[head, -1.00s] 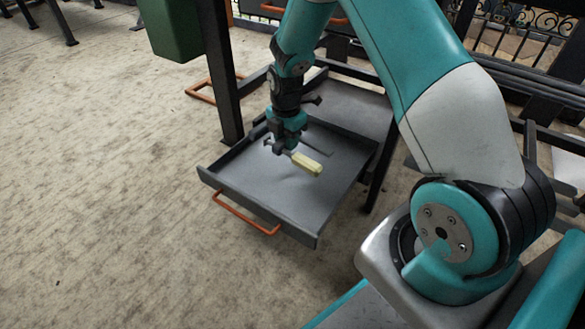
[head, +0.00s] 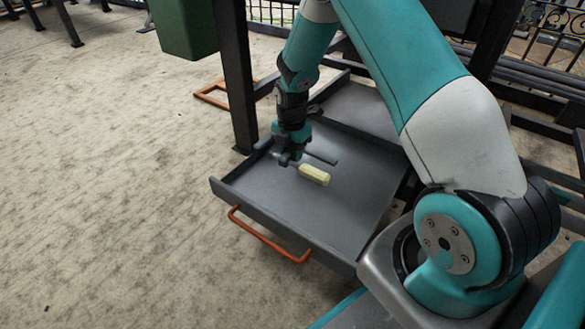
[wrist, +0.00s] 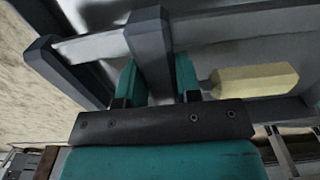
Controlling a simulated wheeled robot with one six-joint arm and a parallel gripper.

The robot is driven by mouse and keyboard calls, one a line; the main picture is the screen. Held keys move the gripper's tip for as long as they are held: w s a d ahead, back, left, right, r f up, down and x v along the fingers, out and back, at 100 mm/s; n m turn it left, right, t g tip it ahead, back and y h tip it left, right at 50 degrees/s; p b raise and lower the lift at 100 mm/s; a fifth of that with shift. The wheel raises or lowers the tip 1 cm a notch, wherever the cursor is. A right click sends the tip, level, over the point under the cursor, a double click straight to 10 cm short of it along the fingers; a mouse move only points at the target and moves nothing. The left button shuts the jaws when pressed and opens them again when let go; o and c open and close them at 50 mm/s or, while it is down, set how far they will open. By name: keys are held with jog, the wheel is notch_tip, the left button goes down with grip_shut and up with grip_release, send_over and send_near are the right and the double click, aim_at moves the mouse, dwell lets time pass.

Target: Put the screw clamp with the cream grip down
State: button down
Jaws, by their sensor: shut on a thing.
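The screw clamp has a cream grip (head: 314,174) and a dark grey metal frame. My gripper (head: 288,158) points down over the pulled-out grey drawer (head: 345,215) and is shut on the clamp. In the wrist view, the clamp's dark bar (wrist: 150,55) stands between my gripper's teal fingers (wrist: 157,80), and the cream grip (wrist: 255,80) sticks out to the right. In the head view the grip points right and toward the front. I cannot tell whether the clamp touches the drawer's floor. Part of its frame is hidden by the gripper.
The drawer has low raised sides and an orange handle (head: 268,238) at its front. A dark post (head: 236,75) stands at its left back corner. A green bin (head: 186,28) hangs behind on the left. Most of the drawer's floor is bare.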

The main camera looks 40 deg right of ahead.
aim_at(291, 168)
notch_tip(291, 168, down, 4)
jog(key=shift+r+b, duration=0.1)
jog(key=shift+b, duration=1.15)
jog(key=c, duration=0.8)
grip_release()
